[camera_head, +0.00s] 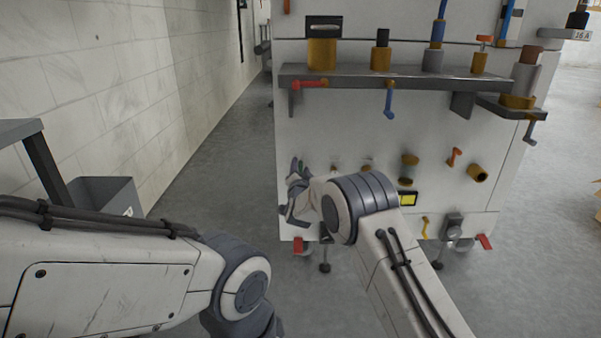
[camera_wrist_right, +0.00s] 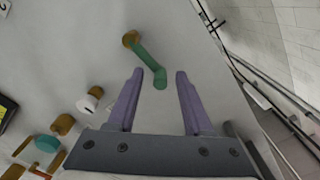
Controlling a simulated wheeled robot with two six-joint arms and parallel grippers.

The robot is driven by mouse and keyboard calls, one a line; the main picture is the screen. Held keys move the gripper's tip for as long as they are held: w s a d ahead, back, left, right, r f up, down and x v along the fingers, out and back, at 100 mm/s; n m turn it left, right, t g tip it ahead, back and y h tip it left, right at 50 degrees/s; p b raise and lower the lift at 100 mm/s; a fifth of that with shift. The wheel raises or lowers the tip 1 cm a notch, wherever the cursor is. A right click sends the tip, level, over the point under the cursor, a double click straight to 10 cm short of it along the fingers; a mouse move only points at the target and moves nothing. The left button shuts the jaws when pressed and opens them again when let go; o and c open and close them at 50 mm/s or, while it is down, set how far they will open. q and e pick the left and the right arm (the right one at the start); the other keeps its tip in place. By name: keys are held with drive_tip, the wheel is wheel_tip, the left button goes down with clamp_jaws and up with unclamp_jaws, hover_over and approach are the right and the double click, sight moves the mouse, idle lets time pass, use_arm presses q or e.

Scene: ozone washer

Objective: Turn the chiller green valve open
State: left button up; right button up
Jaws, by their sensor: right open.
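The green valve handle (camera_wrist_right: 150,60) shows in the right wrist view on a brass stem on the white panel. It runs slantwise from the stem down to a free end between the fingertips. A small green bit of it (camera_head: 301,166) shows in the head view beside my fingers; the rest is hidden. My right gripper (camera_wrist_right: 158,92) is open, one finger on each side of the handle's free end, with gaps visible on both sides. In the head view my right gripper (camera_head: 296,175) is at the left edge of the machine's front. My left gripper is out of view.
The white machine (camera_head: 340,130) carries a grey shelf (camera_head: 430,80) with red (camera_head: 310,84) and blue (camera_head: 389,100) handles above my right gripper. Brass fittings (camera_head: 409,167) sit right of my wrist. A grey bin (camera_head: 105,193) stands at the left; floor between is clear.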

drive_tip(key=shift+w, duration=0.7)
clamp_jaws()
drive_tip(key=shift+r, duration=0.1)
